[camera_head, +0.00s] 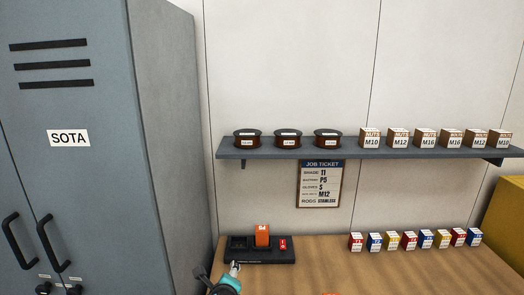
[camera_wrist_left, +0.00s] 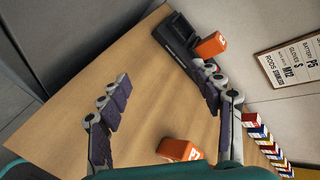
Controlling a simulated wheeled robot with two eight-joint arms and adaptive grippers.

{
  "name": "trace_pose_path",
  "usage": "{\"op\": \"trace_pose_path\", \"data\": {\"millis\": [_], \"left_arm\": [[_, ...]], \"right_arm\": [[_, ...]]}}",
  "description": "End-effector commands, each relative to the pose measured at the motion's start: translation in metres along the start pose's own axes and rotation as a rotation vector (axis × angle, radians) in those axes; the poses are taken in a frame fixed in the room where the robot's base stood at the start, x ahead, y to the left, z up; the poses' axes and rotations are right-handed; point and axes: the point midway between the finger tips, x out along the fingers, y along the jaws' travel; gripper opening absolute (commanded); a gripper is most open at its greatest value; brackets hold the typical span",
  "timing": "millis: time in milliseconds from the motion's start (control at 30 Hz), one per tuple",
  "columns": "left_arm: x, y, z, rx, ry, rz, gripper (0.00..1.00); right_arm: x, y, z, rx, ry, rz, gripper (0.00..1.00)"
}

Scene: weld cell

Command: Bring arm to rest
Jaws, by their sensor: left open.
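My left gripper (camera_wrist_left: 160,82) is open in the left wrist view. Its two fingers are spread over the wooden table, with nothing between the tips. In the head view the left gripper (camera_head: 219,270) shows at the bottom edge, in front of the black charger (camera_head: 260,256). The charger also shows at the top of the wrist view (camera_wrist_left: 172,38). An orange battery (camera_head: 262,236) stands upright in it. A second orange block (camera_wrist_left: 180,149) is on the table, low in the wrist view, apart from the fingertips. My right gripper is not in view.
A shelf (camera_head: 350,152) with dark round tins and several labelled boxes runs along the wall above a job ticket (camera_head: 320,184). Small coloured boxes (camera_head: 408,240) line the table's back right. A grey cabinet (camera_head: 80,120) stands left. The table (camera_head: 380,275) is clear in front of the boxes.

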Motion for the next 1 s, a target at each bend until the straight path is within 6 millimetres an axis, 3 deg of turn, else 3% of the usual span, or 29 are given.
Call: {"op": "trace_pose_path", "data": {"millis": [200,400,500,700,1000], "left_arm": [[-0.066,0.077,0.028,-0.815,0.007,0.166,0.65],[-0.122,0.142,0.019,-1.57,-0.046,0.324,0.65],[-0.139,0.162,0.01,-1.829,-0.08,0.381,0.65],[-0.153,0.178,0.0,-2.057,-0.117,0.433,0.65],[-0.153,0.178,0.0,-2.067,-0.119,0.434,0.65]], "right_arm": [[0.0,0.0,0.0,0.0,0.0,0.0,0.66],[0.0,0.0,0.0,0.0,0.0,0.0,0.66],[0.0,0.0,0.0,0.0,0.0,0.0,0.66],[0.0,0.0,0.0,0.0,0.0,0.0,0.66],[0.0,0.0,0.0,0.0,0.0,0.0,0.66]]}}
